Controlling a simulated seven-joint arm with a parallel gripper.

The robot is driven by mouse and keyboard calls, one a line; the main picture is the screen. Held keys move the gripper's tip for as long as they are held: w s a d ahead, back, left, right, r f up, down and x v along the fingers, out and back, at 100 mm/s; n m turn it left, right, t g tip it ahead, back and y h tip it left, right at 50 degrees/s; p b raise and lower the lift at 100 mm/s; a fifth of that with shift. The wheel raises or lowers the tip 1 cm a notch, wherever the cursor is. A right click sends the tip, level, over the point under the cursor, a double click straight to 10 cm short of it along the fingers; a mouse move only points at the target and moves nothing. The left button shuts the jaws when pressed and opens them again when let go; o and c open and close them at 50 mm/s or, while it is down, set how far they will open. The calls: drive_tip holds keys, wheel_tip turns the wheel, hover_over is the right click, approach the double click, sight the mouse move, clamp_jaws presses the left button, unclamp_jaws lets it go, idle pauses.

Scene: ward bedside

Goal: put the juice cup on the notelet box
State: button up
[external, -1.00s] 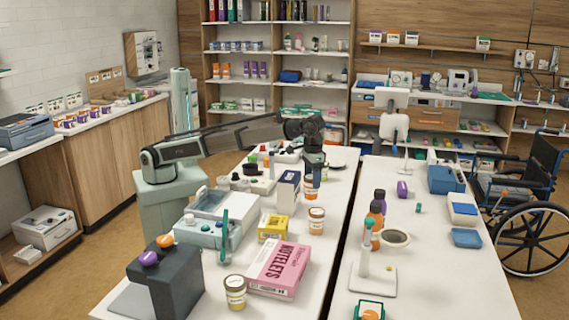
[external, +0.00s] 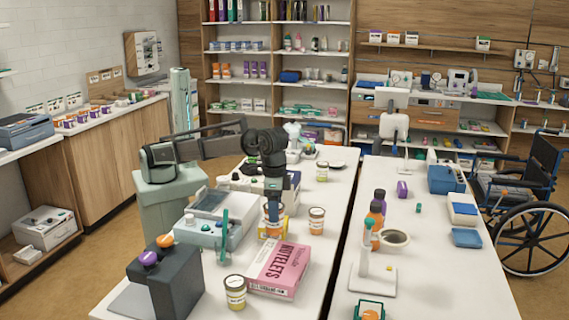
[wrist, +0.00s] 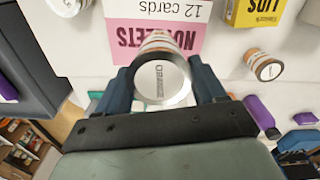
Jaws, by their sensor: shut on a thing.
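The juice cup (wrist: 160,82), with a white lid and orange bands, is between the fingers of my gripper (wrist: 158,90) in the wrist view. In the external view my gripper (external: 273,198) is shut on the cup (external: 273,217) and holds it upright near the yellow box, behind the notelet box. The pink notelet box (external: 279,270) lies flat on the front part of the left table. It also shows in the wrist view (wrist: 190,40), just beyond the cup and partly hidden by it. Nothing is seen on its top.
A yellow box (wrist: 250,12) is close to the held cup. Other lidded cups stand right of the held cup (external: 316,221), in front of the notelet box (external: 235,291) and farther back (external: 322,172). A dark block (external: 172,285) and a pale blue device (external: 205,232) stand left.

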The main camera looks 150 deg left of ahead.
drive_tip(key=shift+w+a+r, duration=0.15)
drive_tip(key=shift+w+r, duration=0.05)
drive_tip(key=shift+w, duration=0.35)
drive_tip(key=shift+w+a+r, duration=0.15)
drive_tip(key=shift+w+r, duration=0.05)
drive_tip(key=shift+w, duration=0.35)
drive_tip(key=shift+s+f+m, duration=0.2)
drive_tip(key=shift+f+m, duration=0.1)
drive_tip(key=shift+f, duration=0.25)
wheel_tip(320, 180, down, 9)
drive_tip(key=shift+r, duration=0.1)
drive_tip(key=shift+f, duration=0.2)
drive_tip(key=o, duration=1.2)
drive_tip(key=shift+c, duration=0.2)
drive_tip(key=shift+r, duration=0.1)
wheel_tip(320, 180, up, 12)
drive_tip(key=shift+r, duration=0.1)
